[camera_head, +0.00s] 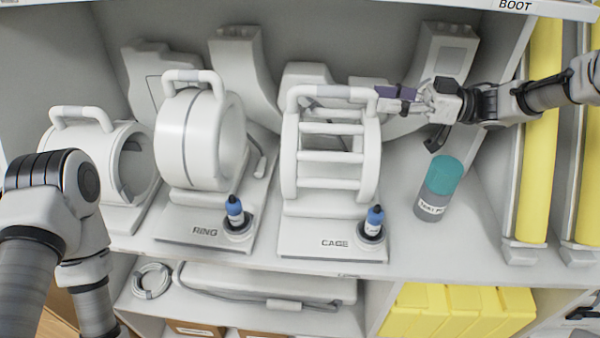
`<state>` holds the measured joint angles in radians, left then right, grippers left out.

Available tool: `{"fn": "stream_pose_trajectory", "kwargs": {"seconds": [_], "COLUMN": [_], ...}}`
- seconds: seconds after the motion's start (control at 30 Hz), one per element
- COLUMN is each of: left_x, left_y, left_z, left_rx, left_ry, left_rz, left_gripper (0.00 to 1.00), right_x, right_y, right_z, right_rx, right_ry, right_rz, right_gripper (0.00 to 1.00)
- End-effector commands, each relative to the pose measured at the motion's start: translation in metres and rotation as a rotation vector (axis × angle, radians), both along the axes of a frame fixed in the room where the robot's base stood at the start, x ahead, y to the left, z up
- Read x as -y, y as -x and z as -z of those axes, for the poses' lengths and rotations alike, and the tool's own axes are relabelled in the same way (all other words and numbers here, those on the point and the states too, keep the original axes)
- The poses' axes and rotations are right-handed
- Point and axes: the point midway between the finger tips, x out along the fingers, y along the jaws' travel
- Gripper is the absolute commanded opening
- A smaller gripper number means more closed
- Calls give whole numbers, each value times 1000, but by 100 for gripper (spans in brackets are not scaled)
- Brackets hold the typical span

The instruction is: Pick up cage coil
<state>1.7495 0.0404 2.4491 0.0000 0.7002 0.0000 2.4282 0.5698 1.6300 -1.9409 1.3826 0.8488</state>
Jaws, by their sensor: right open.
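The cage coil (288,165) is a white open cylinder with bars and a top handle (335,93). It stands upright on a white base labelled CAGE (318,236), in the middle of the shelf. My right gripper (388,98) is open at the right end of that handle, with its purple-padded fingers pointing left. The handle's grey middle section is to the left of the fingers. I cannot tell whether the fingers touch the handle. Of my left arm only links show at the left edge; its gripper is not in view.
The ring coil (186,137) stands left of the cage coil, with another handled coil (75,151) farther left. Blue-capped vials (374,220) sit on the bases. Tall white coils (441,58) stand behind. Yellow pads (538,130) line the right side.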

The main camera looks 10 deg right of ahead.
Motion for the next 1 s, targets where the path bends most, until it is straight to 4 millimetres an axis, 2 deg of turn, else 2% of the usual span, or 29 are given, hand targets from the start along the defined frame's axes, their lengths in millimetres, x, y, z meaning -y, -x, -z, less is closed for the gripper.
{"fn": "stream_pose_trajectory", "kwargs": {"seconds": [0.07,0.23,0.43,0.57,0.7,0.9,0.93,1.0], "left_x": [0,0,0,0,0,0,0,0], "left_y": [0,0,0,0,0,0,0,0], "left_z": [4,-1,-13,-30,-34,-32,-32,-32], "left_rx": [0,-1,-1,0,0,-1,-1,-1], "left_ry": [0,0,0,0,0,0,0,0], "left_rz": [0,1,1,0,0,0,0,0], "left_gripper": [40,40,40,40,40,40,40,40], "right_x": [-2,-11,-36,-58,-76,-77,-77,-77], "right_y": [0,-2,-11,-21,-26,-27,-27,-27], "right_z": [2,0,-4,-10,-6,-4,-4,-4], "right_rx": [46,61,58,56,57,58,58,58], "right_ry": [36,52,52,52,49,48,48,48], "right_rz": [-2,-6,-5,-6,-5,-3,-3,-3], "right_gripper": [50,50,50,50,50,50,47,22]}}
